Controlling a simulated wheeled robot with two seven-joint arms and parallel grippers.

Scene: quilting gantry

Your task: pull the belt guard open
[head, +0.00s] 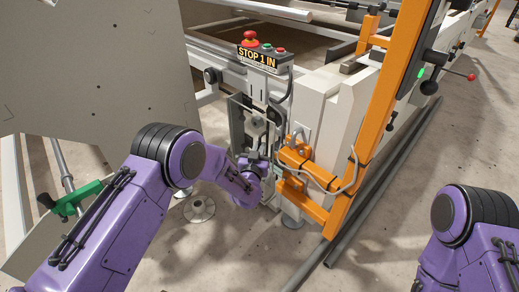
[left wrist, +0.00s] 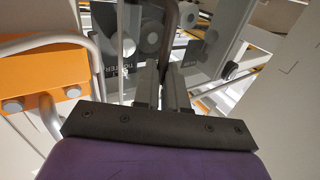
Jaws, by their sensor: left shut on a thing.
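The belt guard (head: 237,118) is a grey-framed panel on the machine end, below the stop box. In the left wrist view the guard (left wrist: 211,62) looks see-through, with round pulleys and dark lettered parts around it. My left gripper (head: 257,156) is at the guard's front. In the left wrist view its fingers (left wrist: 167,78) are closed on a dark upright bar, which looks like the guard's handle (left wrist: 170,32). The fingers partly hide the bar's lower end. Whether the guard stands ajar is unclear. My right arm shows at the lower right, its gripper out of frame.
The stop box (head: 262,58) with a red button sits just above. An orange bracket (head: 305,170) and orange post (head: 375,110) stand close on the right. A large grey panel (head: 95,70) stands at left. Bare concrete floor (head: 235,250) lies in front.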

